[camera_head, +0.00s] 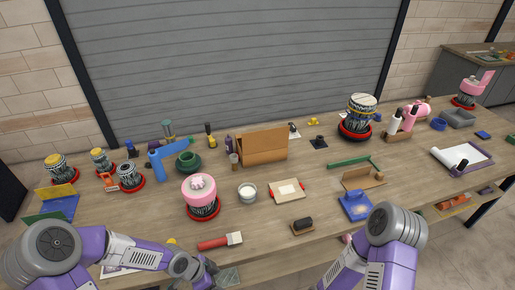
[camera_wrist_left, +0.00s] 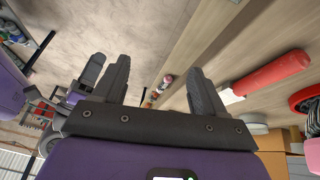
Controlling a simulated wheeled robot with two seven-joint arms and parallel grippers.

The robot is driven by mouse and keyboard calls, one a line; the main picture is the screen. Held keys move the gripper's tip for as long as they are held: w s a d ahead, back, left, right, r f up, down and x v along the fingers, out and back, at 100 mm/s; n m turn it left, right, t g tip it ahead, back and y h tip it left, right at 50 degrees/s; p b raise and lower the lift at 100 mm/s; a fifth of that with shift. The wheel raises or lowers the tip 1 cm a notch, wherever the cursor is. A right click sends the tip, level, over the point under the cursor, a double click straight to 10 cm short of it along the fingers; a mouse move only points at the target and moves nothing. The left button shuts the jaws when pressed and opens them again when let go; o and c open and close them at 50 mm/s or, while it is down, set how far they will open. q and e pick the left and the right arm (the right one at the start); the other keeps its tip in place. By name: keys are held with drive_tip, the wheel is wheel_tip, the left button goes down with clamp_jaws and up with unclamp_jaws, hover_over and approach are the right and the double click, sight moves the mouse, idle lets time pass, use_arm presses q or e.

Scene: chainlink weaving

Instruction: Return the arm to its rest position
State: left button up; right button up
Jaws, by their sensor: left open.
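My left arm, purple and grey, comes in from the left along the front edge of the table. My left gripper (camera_head: 211,270) is at the bottom of the head view, just in front of the red-handled brush (camera_head: 220,241). In the left wrist view my left gripper (camera_wrist_left: 158,72) has its two dark fingers apart with nothing between them. The brush (camera_wrist_left: 272,73) lies to their right in that view. My right arm shows at the lower right of the head view, but its gripper is out of frame.
The wooden table (camera_head: 130,215) is crowded. A dark block (camera_head: 302,226) and a blue tool (camera_head: 355,205) lie near the front edge. Some bare wood shows between them.

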use_arm(q)
drive_tip(key=s+d+f+n+b, duration=0.1)
drive_tip(key=s+f+n+b, duration=0.2)
drive_tip(key=f+n+b, duration=0.2)
drive_tip(key=s+d+f+n+b, duration=0.2)
drive_tip(key=f+n+b, duration=0.3)
drive_tip(key=f+n, duration=0.6)
wheel_tip(320, 180, down, 7)
drive_tip(key=shift+s+r+y+b, duration=0.1)
drive_tip(key=shift+s+y+b, duration=0.3)
drive_tip(key=shift+s, duration=0.2)
use_arm(e)
wheel_tip(320, 180, down, 12)
drive_tip(key=w, duration=0.1)
drive_tip(key=shift+w, duration=0.25)
